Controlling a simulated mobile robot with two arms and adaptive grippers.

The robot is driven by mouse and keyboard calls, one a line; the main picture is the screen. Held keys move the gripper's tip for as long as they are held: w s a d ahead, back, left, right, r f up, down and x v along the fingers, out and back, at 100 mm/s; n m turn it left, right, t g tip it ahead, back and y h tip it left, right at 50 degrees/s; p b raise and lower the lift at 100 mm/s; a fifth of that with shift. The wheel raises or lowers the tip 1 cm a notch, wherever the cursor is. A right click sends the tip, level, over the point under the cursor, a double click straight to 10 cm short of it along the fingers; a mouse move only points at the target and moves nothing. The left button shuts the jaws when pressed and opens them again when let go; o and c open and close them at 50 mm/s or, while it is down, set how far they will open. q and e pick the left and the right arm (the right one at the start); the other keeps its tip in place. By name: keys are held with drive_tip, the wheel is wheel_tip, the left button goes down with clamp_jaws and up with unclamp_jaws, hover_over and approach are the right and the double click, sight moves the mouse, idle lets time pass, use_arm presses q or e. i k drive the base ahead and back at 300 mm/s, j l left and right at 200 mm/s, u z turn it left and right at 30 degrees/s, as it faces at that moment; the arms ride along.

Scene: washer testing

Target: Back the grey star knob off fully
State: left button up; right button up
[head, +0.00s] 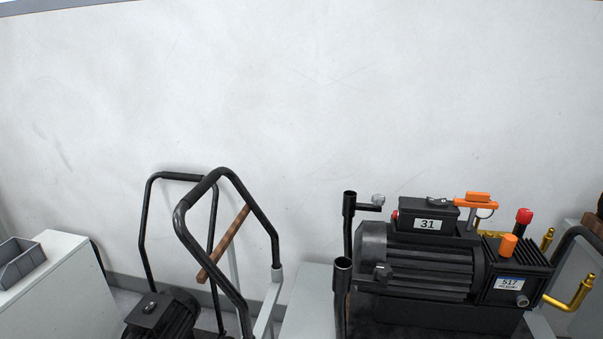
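A small light grey knob (378,199) sits at the end of a short black arm that juts right from a black upright post (349,225), just left of the pump-like machine. It looks like the grey star knob, but it is too small to make out its lobes or thread. A darker knob-like part (382,271) shows lower down, in front of the ribbed motor. Neither of my grippers is in the head view.
The black machine (430,262) has a box marked 31, an orange lever (477,201), an orange cap (508,245), a red cap (523,216) and brass pipes (572,294). A black-framed cart (228,178) stands left of it. A cabinet (62,290) with a grey bin (17,262) is far left.

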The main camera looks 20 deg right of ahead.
sight(378, 200)
drive_tip(key=z, duration=1.55)
